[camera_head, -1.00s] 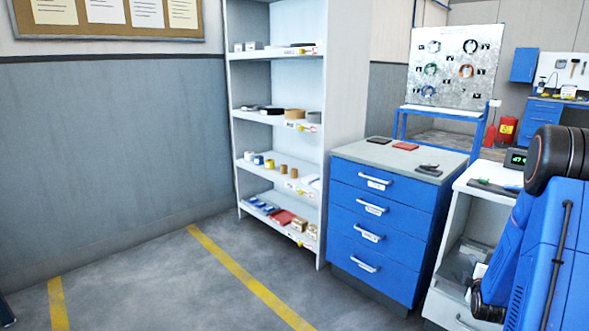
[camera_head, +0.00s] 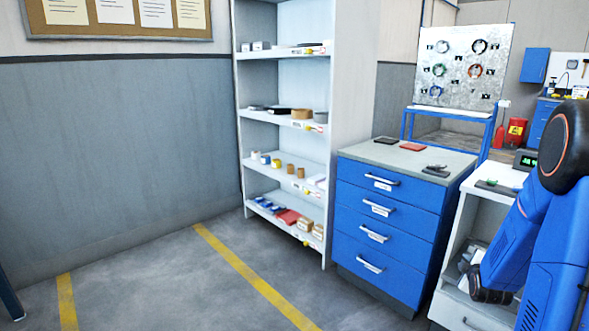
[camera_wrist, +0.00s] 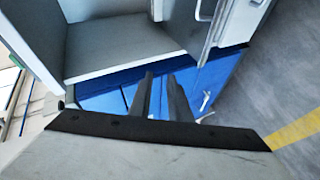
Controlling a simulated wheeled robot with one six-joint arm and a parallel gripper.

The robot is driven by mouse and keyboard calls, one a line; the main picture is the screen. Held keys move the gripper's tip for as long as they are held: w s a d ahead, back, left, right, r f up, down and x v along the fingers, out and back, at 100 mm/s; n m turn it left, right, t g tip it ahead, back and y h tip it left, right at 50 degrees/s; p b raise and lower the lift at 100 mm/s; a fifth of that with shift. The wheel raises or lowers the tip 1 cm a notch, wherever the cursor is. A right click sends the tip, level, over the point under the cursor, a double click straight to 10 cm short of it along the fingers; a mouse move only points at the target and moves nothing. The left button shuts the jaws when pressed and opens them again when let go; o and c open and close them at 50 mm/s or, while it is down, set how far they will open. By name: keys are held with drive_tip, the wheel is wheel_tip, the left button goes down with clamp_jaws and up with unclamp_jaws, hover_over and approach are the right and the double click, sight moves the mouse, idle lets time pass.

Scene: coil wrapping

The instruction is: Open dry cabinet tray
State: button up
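A white cabinet (camera_head: 466,235) stands at the right, with an open grey compartment and a lower front with a light handle (camera_head: 472,323). I take it as the dry cabinet; my blue and black arm covers its right part. In the wrist view, its grey compartment (camera_wrist: 115,45) is at upper left and a white front with a pale handle (camera_wrist: 203,10) is at the top. My gripper (camera_wrist: 162,78) shows two dark fingers with a gap between them and nothing held. The fingers appear over the blue drawers, apart from the pale handle.
A blue drawer unit (camera_head: 390,221) with several closed drawers stands left of the white cabinet. A white shelf rack (camera_head: 285,135) with small goods is further left. A display box (camera_head: 526,160) sits on the white cabinet. The floor with yellow lines at the left is clear.

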drive_tip(key=s+a+r+m+g+y, duration=0.1)
drive_tip(key=s+a+r+m+g, duration=0.15)
drive_tip(key=s+a+r, duration=0.5)
drive_tip(key=s+a+r+m+g+y, duration=0.1)
drive_tip(key=s+a+r+m+y, duration=0.25)
drive_tip(key=a, duration=0.75)
drive_tip(key=s+a+r+m+g, duration=0.2)
drive_tip(key=s+a, duration=0.4)
drive_tip(key=s, duration=0.6)
drive_tip(key=s+a+r+m+g, duration=0.1)
drive_tip(key=s+a, duration=0.5)
drive_tip(key=s, duration=0.7)
drive_tip(key=shift+s+a+r+m+g+y, duration=0.25)
drive_tip(key=shift+r+m+g+y, duration=0.1)
drive_tip(key=shift+m+g, duration=0.1)
drive_tip(key=shift+o, duration=1.4)
drive_tip(key=shift+s, duration=0.45)
